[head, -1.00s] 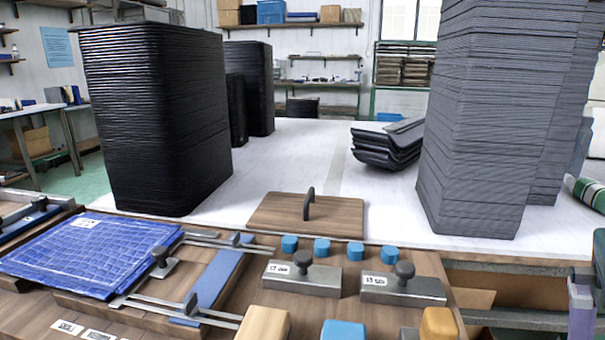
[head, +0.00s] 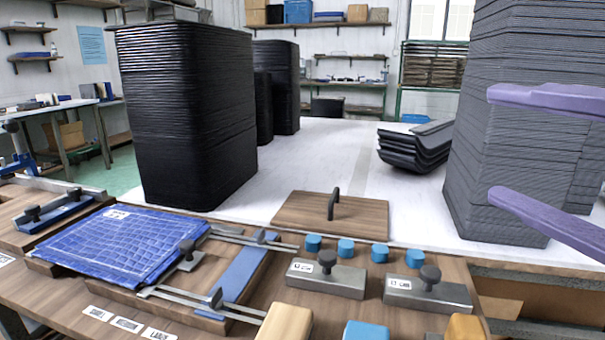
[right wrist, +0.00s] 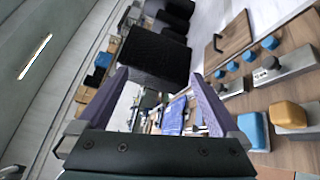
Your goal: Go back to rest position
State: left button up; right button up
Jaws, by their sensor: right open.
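My right gripper (head: 490,144) reaches in from the right edge of the head view. Its two purple fingers are wide apart with nothing between them. They show in front of the tall grey panel stack (head: 510,130); I cannot tell how far apart gripper and stack are. In the right wrist view the same fingers (right wrist: 159,75) stand apart and empty, with the black stack (right wrist: 155,55) beyond. My left gripper is in neither view.
A tall black tray stack (head: 190,120) stands on the white table (head: 335,160). Curved black panels (head: 415,147) lie further back. In front are a handled wooden board (head: 350,215), blue sheets (head: 120,245) and metal blocks with knobs (head: 325,278). The table's middle is clear.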

jog(key=s+d+f+m+g+h, duration=0.3)
jog(key=d+f+m+h, duration=0.45)
jog(key=d+m, duration=0.2)
jog(key=s+d+f+m+g+h, duration=0.2)
jog(key=s+d+f+m+g, duration=0.25)
jog(key=s, duration=0.25)
jog(key=s+d+f+m+g+h, duration=0.2)
jog(key=s+d+f+m+g, duration=0.1)
jog(key=s+f+g, duration=0.3)
jog(key=s+a+f+m+y, duration=0.25)
jog(key=a+m+y, duration=0.35)
jog(key=a, duration=1)
notch_tip(320, 180, up, 56)
jog(key=p, duration=5.6)
jog(key=shift+s+d+f, duration=0.15)
jog(key=shift+s+d, duration=0.05)
jog(key=shift+s, duration=0.2)
